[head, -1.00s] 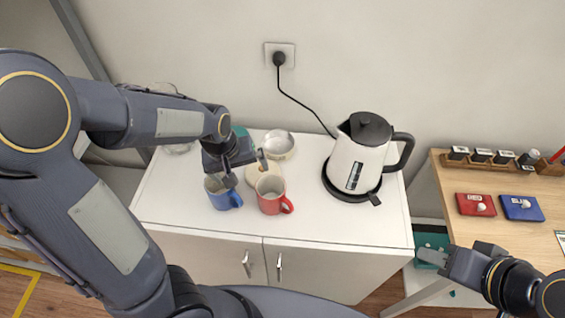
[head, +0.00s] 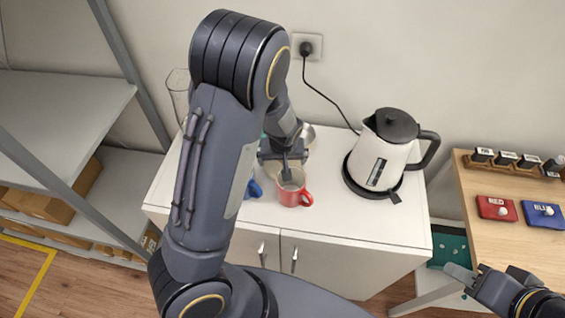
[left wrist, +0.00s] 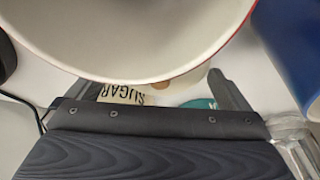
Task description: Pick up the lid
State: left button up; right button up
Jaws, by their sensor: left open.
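I cannot clearly make out the lid in the head view, where my left arm and gripper cover the area behind the mugs. My left gripper (head: 285,165) is open and points down at the red mug (head: 294,190), on the white cabinet top. In the left wrist view the red mug's white inside (left wrist: 140,35) fills the top. Beyond its rim, between the fingers, lies a cream surface lettered SUGAR (left wrist: 122,95), partly hidden, with a teal patch (left wrist: 200,103) beside it. Nothing shows held. My right gripper (head: 466,280) is at the lower right, away from the cabinet.
The blue mug (head: 254,188) stands left of the red one, mostly behind my arm. A black and white kettle (head: 382,150) stands on the cabinet (head: 350,225) to the right. A wooden table (head: 490,240) holds a red tile (head: 496,208) and a blue tile (head: 543,214).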

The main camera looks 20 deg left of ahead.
pick_arm(q)
jog(key=shift+f, duration=0.25)
jog(key=c, duration=0.7)
